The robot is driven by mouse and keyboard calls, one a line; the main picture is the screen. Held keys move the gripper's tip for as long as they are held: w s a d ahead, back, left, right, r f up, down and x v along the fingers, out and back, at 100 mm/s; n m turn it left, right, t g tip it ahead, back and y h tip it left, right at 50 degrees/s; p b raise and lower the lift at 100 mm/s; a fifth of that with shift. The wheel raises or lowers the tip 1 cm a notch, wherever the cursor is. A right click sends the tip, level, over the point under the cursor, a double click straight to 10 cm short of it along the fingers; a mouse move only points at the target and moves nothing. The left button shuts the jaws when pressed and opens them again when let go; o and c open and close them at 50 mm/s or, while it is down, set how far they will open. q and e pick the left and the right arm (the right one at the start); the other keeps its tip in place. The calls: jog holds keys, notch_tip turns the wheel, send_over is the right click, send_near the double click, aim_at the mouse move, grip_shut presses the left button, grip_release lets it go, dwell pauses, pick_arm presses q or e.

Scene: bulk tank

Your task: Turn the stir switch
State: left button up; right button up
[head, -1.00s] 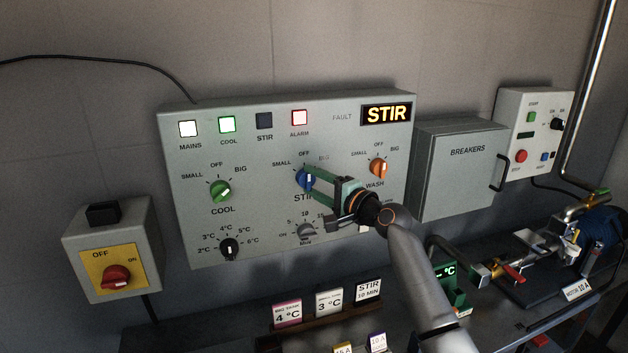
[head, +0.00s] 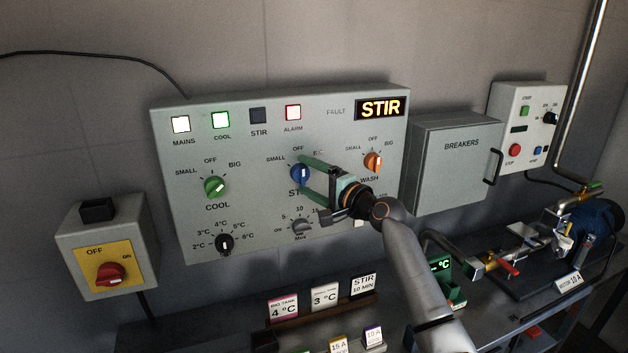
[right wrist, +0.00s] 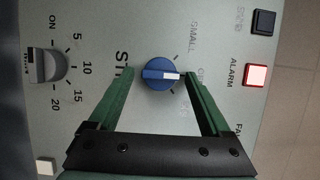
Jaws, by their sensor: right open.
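The stir switch (head: 299,173) is a blue knob with a white mark, in the middle of the grey control panel. Its mark points up towards OFF. In the right wrist view the knob (right wrist: 160,74) lies between the fingertips, its white mark pointing right towards the partly hidden OFF label. My right gripper (head: 304,174) is open, its fingers pointing at the panel, one above and one below the knob. Gaps show between both fingers and the knob in the wrist view. The right finger covers part of the labels there. My left gripper is not in view.
The orange wash knob (head: 373,161) is close to the right, the grey timer knob (head: 301,227) below, and the green cool knob (head: 215,186) to the left. The STIR lamp (head: 259,116) is dark. The fault display (head: 380,108) reads STIR. A breaker box (head: 455,175) stands right.

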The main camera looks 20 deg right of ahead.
jog(key=b+v, duration=0.1)
jog(key=v, duration=1.1)
jog(key=shift+s, duration=0.2)
jog(key=shift+d, duration=0.15)
